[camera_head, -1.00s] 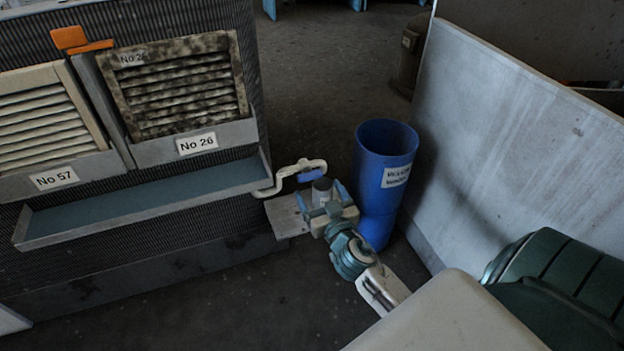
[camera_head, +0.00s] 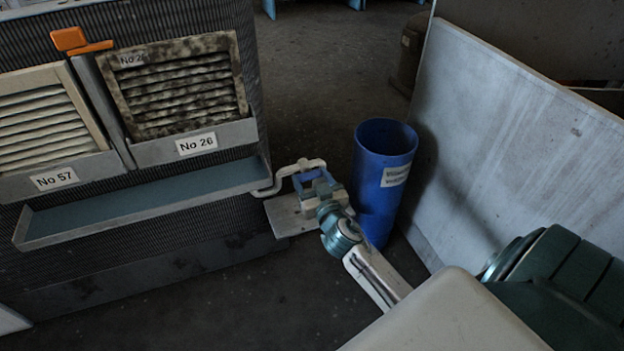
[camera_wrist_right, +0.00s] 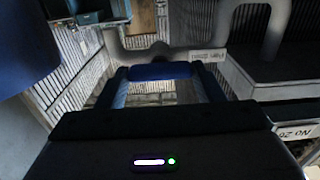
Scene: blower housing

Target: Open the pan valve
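The pan valve's blue handle (camera_head: 304,178) sits on the pale bent pipe (camera_head: 292,168) at the right end of the drip pan (camera_head: 140,202). My right gripper (camera_head: 312,183) is at the valve, over the small grey plate. In the right wrist view its two fingers (camera_wrist_right: 163,82) stand wide apart, with the blue handle (camera_wrist_right: 160,71) lying across between their tips. I cannot tell whether the fingers touch it. The pipe (camera_wrist_right: 140,48) shows just beyond. My left gripper is not in view.
A blue bin (camera_head: 384,170) with a label stands close to the right of my gripper. A grey board (camera_head: 510,150) leans at the right.

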